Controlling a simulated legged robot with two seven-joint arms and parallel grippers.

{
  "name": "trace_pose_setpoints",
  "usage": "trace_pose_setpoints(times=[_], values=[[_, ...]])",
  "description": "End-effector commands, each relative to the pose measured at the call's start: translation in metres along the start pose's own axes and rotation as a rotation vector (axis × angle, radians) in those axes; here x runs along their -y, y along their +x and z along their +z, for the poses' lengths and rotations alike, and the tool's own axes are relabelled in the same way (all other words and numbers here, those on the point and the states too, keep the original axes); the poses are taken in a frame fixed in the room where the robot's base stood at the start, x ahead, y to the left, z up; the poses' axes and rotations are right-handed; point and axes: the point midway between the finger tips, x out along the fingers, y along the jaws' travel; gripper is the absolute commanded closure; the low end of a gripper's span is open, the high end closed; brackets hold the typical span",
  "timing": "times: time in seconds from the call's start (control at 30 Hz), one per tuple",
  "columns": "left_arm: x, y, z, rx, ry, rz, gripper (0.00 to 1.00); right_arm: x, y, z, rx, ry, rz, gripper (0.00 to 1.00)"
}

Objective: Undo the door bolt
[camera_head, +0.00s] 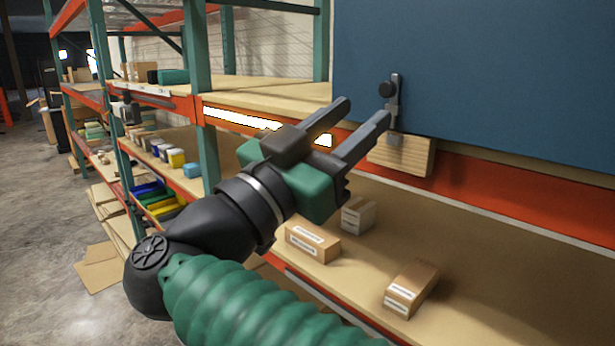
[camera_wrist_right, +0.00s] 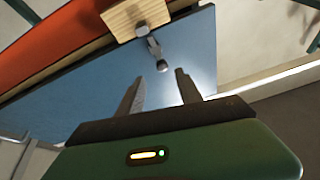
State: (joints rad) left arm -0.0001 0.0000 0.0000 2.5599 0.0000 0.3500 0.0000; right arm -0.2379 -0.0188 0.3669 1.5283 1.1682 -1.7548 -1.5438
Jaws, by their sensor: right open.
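The door bolt (camera_head: 393,98) is a dark metal piece with a round black knob, set upright at the lower left edge of a blue door panel (camera_head: 490,75). Below it is a wooden block (camera_head: 402,157) that the bolt's lower end overlaps. My right gripper (camera_head: 366,112) is open and empty, to the left of the bolt and pointing up toward it. In the right wrist view the bolt (camera_wrist_right: 155,48) and wooden block (camera_wrist_right: 136,16) lie ahead of the open right gripper (camera_wrist_right: 158,85), apart from the fingertips. My left gripper is not in view.
An orange shelf beam (camera_head: 500,192) runs beneath the blue panel. Small cardboard boxes (camera_head: 411,288) sit on the shelf below my arm. A green rack post (camera_head: 198,60) stands to the left, with more stocked shelves beyond. Bare floor (camera_head: 45,230) lies at far left.

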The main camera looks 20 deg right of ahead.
Motion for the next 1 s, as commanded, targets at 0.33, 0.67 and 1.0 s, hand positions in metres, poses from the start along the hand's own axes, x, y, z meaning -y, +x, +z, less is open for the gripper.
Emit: trace_pose_setpoints(times=[0.33,0.67,1.0], values=[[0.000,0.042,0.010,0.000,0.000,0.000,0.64,0.000,-0.090,0.005,0.000,0.003,-0.004,0.58],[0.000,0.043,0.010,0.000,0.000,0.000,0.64,-0.001,-0.099,-0.001,-0.001,0.001,0.002,0.58],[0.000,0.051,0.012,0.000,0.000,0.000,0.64,0.022,-0.100,0.006,-0.080,0.030,-0.080,0.58]])
